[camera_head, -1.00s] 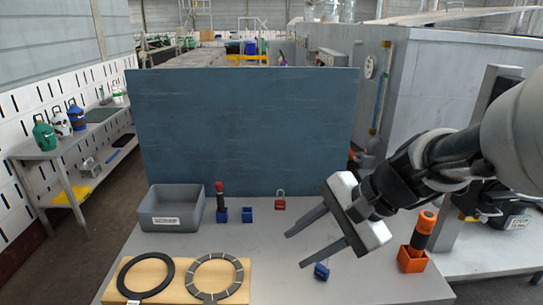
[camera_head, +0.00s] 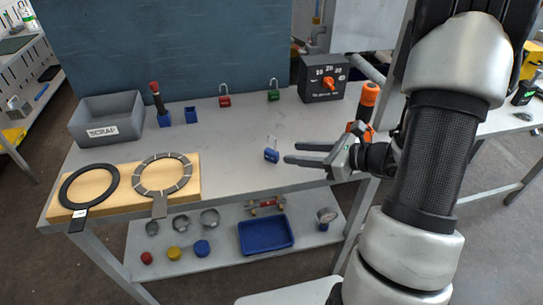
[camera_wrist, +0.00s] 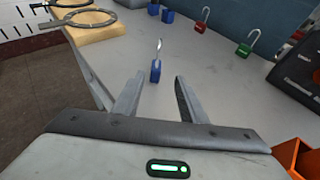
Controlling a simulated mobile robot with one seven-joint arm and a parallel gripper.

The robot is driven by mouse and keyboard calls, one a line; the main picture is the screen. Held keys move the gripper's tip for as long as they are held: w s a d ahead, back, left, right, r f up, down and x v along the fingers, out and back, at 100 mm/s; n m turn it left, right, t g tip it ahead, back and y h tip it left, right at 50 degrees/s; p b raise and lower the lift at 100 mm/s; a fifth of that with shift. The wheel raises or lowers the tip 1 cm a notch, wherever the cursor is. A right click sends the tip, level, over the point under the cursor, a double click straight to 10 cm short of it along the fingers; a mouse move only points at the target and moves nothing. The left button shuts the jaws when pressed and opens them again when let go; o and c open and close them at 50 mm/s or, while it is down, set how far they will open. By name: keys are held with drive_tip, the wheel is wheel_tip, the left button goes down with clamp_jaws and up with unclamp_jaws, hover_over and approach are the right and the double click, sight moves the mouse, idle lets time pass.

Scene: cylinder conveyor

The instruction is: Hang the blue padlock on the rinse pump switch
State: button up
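The blue padlock (camera_head: 271,155) stands on the grey table near its front edge, with its metal shackle up. It also shows in the wrist view (camera_wrist: 155,71), ahead of and between my fingers. My gripper (camera_head: 289,153) is open and empty, low over the table, with its fingertips pointing left just right of the padlock. In the wrist view both fingers (camera_wrist: 157,90) are spread apart. A dark box with an orange knob and number marks (camera_head: 325,80) stands at the table's back right. I cannot read its small label, so I cannot tell whether it is the rinse pump switch.
A red padlock (camera_head: 225,97) and a green padlock (camera_head: 274,92) stand farther back. An orange-and-black tool (camera_head: 366,103) is beside my wrist. A scrap bin (camera_head: 106,118), small blue holders and a wooden board (camera_head: 190,189) with rings are left. The table middle is clear.

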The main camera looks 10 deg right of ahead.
sight(278, 154)
drive_tip(key=x, duration=0.4)
drive_tip(key=shift+w+a+f, duration=0.1)
drive_tip(key=shift+w+a, duration=0.05)
drive_tip(key=shift+a, duration=0.05)
drive_tip(key=x, duration=0.2)
drive_tip(key=b+x, duration=0.1)
drive_tip(key=x, duration=0.1)
drive_tip(key=shift+s+a+f, duration=0.15)
drive_tip(key=shift+s+a, duration=0.1)
drive_tip(key=shift+a, duration=0.05)
drive_tip(key=shift+w+a+f, duration=0.2)
drive_tip(key=shift+w+a, duration=0.1)
drive_tip(key=shift+w, duration=0.05)
clamp_jaws()
